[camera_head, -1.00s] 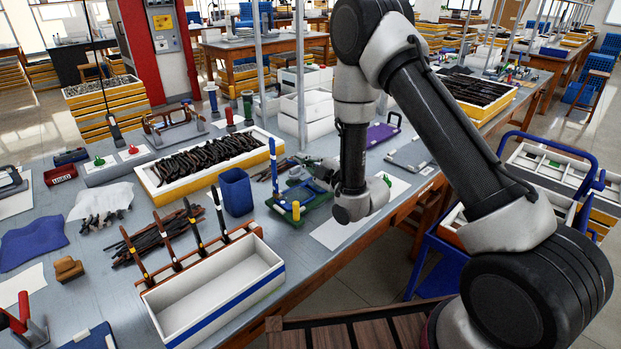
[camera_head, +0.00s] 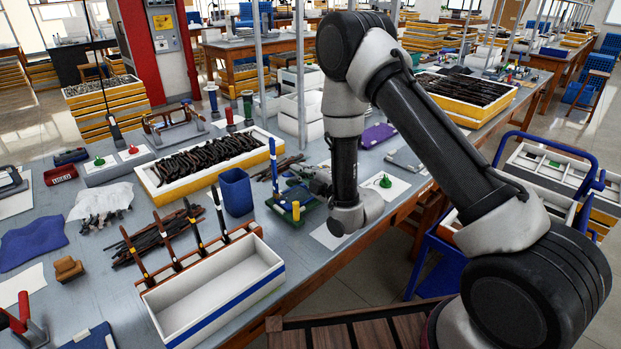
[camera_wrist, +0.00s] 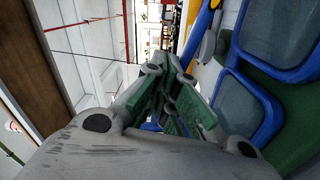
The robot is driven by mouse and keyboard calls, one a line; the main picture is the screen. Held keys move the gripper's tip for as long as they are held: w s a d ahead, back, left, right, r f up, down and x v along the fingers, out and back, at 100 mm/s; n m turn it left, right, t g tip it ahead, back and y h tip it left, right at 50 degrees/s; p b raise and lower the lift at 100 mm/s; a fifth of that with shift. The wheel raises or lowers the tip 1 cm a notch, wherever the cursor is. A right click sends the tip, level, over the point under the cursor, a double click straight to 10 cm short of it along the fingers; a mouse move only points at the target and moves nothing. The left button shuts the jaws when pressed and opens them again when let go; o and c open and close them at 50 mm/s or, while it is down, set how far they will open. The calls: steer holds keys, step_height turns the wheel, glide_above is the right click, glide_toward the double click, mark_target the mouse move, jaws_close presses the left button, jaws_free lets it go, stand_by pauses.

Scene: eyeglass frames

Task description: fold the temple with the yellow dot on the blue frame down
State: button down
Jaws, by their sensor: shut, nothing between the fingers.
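The blue frame (camera_head: 298,197) stands on a green base near the front edge of the bench, left of my wrist. A blue temple (camera_head: 273,165) rises upright at its left side. A yellow mark (camera_head: 296,211) shows at the near corner. In the wrist view the blue frame (camera_wrist: 232,85) with its grey lenses fills the right side, and a yellow part (camera_wrist: 207,46) shows beside a blue bar. My gripper (camera_head: 316,181) is shut and empty close to the frame. Its green-padded fingers (camera_wrist: 172,95) show in the wrist view; contact with a temple cannot be told.
A blue cup (camera_head: 236,192) stands left of the frame. A long white tray (camera_head: 215,292) and a yellow-sided box of dark parts (camera_head: 160,188) lie further left. A green knob on a white card (camera_head: 385,182) is to the right.

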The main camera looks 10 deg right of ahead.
steer(key=shift+s+a+f+n, duration=0.15)
steer(key=shift+a+f+n, duration=0.05)
steer(key=shift+f+n, duration=0.25)
steer(key=shift+s+a+f+n, duration=0.15)
steer(key=shift+a+f+n, duration=0.05)
steer(key=shift+f+n, duration=0.6)
steer(key=shift+d+r, duration=0.15)
steer(key=shift+r, duration=0.45)
steer(key=shift+v, duration=2.95)
